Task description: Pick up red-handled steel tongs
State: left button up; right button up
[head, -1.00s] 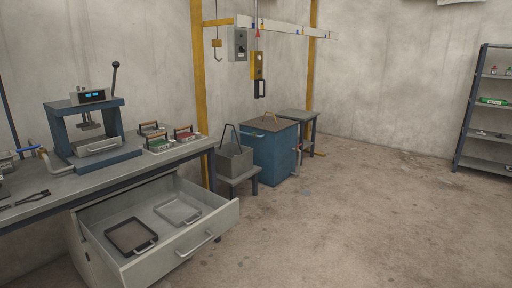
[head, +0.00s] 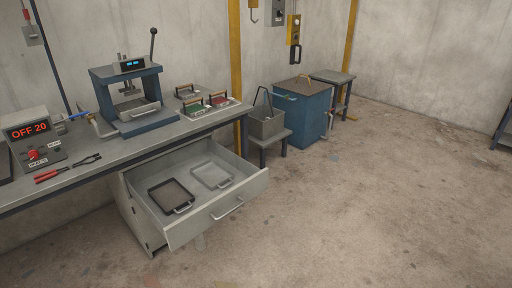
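The red-handled steel tongs (head: 68,169) lie on the left part of the workbench (head: 75,190) in the head view. Their red handles point left, and their dark jaws point right toward the press. They lie just in front of a grey control box (head: 33,142) with a red "OFF 20" display. Nothing covers the tongs. Neither of my grippers shows in the head view.
A blue press (head: 126,92) stands on the bench, with small handled trays (head: 218,99) to its right. An open drawer (head: 215,205) juts out below the bench, holding two shallow trays. A blue tank (head: 302,105) stands behind. The floor at right is clear.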

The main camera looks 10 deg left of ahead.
aim_at(44, 176)
jog(key=u, duration=1.6)
